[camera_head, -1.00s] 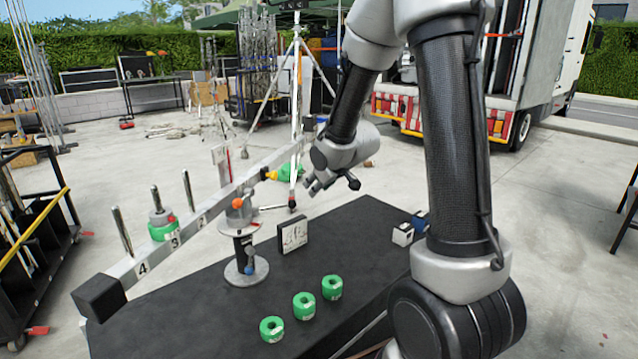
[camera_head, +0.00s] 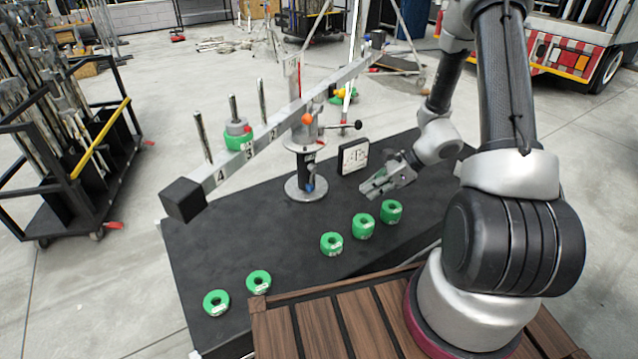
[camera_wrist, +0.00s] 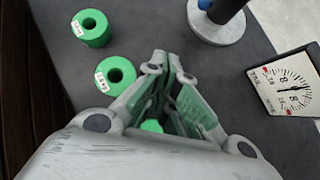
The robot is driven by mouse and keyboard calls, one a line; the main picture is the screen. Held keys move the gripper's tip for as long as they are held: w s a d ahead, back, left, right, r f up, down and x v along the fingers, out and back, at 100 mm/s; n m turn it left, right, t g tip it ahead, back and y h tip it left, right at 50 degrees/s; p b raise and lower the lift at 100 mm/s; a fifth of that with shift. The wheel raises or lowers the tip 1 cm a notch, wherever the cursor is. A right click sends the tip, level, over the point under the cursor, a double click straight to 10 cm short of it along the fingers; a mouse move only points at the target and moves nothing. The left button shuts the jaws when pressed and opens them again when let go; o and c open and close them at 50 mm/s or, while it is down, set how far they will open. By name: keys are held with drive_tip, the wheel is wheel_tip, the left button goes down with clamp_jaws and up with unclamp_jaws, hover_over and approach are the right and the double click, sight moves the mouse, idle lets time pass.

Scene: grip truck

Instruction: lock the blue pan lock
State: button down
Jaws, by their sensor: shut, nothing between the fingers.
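The blue pan lock (camera_head: 310,187) is a small blue knob low on the dark upright post, just above its round grey base (camera_head: 306,195). In the wrist view a bit of the blue knob (camera_wrist: 205,4) shows at the top edge, cut off by the frame. An orange knob (camera_head: 307,119) and a black-tipped lever (camera_head: 357,125) sit higher on the same stand. My gripper (camera_head: 366,193) is shut and empty, to the right of the post and apart from the blue knob. In the wrist view its fingers (camera_wrist: 166,56) meet at the tips.
Several green weights (camera_head: 332,243) lie on the black table (camera_head: 240,240) in front of the post. A dial gauge (camera_head: 354,155) stands between post and gripper, slightly behind. A long numbered beam (camera_head: 290,112) with pegs and a black end block (camera_head: 184,200) crosses above the table.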

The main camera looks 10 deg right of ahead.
sight(311, 178)
drive_tip(key=w+a+f+m, duration=0.1)
drive_tip(key=w+a, duration=0.1)
drive_tip(key=w+a+f+m+t+y, duration=0.1)
drive_tip(key=w+a+f, duration=0.1)
drive_tip(key=w+a, duration=0.1)
drive_tip(key=w+a+f+m+t, duration=0.1)
drive_tip(key=w+a+f, duration=0.1)
drive_tip(key=w+a, duration=0.1)
drive_tip(key=shift+f+m, duration=0.25)
drive_tip(key=shift+m, duration=0.05)
drive_tip(key=w+a, duration=0.2)
drive_tip(key=shift+a+r, duration=0.1)
drive_tip(key=shift+a, duration=0.2)
drive_tip(key=shift+w+a+r, duration=0.1)
drive_tip(key=shift+w+a, duration=0.2)
